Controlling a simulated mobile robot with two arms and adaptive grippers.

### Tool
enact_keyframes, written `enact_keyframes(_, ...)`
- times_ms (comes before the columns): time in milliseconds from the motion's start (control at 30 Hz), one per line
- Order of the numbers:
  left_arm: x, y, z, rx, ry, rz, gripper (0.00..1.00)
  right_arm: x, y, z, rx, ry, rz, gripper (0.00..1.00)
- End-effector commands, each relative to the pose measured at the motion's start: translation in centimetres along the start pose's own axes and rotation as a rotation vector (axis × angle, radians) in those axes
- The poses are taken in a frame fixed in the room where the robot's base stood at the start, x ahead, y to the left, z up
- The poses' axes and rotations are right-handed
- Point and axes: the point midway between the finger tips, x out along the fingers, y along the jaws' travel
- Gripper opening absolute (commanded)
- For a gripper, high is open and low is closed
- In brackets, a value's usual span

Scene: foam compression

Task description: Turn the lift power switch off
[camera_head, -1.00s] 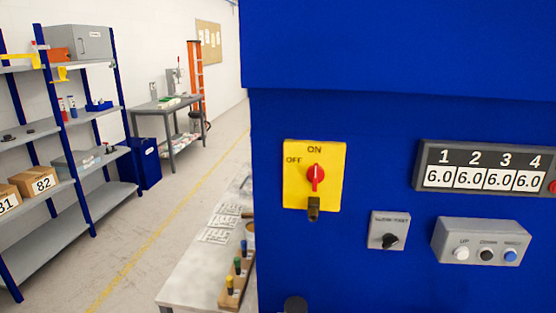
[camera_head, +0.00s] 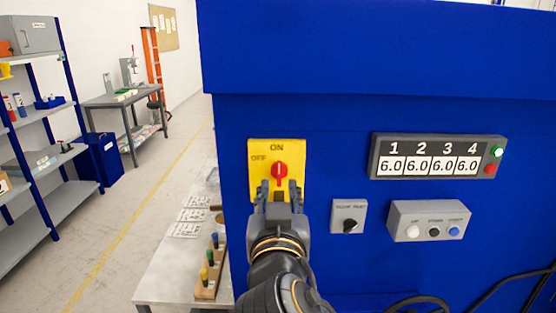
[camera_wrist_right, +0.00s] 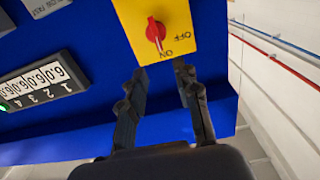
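The lift power switch is a red knob (camera_head: 279,172) on a yellow plate (camera_head: 257,177) marked ON and OFF, on the blue machine front. The knob stands upright, its handle towards ON. In the right wrist view the knob (camera_wrist_right: 156,31) and plate (camera_wrist_right: 184,18) appear upside down. My right gripper (camera_head: 279,187) is open and empty in front of the plate's lower part. Its two fingers in the right wrist view (camera_wrist_right: 160,74) are spread, pointing at the knob, with the tips apart from it. The padlock seen below the knob before is hidden. My left gripper is not in view.
A display (camera_head: 438,157) reading 6.0 under several numbers, with a green light lit, is right of the switch. A selector knob (camera_head: 349,217) and a button box (camera_head: 429,221) sit below it. A bench (camera_head: 165,275) and shelves (camera_head: 25,215) stand left.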

Motion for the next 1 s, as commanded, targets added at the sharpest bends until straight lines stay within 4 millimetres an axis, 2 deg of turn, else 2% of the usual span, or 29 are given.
enact_keyframes(33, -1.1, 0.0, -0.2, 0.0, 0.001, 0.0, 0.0, 1.2, 0.2, -0.6, -0.005, 0.0, 0.006, 0.32)
enact_keyframes(200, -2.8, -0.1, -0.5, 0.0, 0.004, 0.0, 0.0, 4.9, 0.2, -0.5, -0.005, -0.002, 0.004, 0.32)
enact_keyframes(433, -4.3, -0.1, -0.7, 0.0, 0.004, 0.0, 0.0, 8.5, 0.1, -0.3, -0.003, -0.002, 0.003, 0.32)
enact_keyframes(600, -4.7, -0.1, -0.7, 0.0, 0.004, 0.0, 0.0, 9.5, 0.1, -0.1, 0.0, -0.001, 0.001, 0.32)
enact_keyframes(867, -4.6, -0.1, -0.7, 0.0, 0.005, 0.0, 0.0, 9.7, 0.1, 0.0, 0.001, -0.001, 0.0, 0.32)
enact_keyframes(900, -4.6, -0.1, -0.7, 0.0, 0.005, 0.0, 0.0, 9.7, 0.1, 0.0, 0.001, -0.001, 0.0, 0.3)
enact_keyframes(1000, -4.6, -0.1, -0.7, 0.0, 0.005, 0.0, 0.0, 9.7, 0.1, 0.0, 0.001, -0.001, 0.0, 0.09)
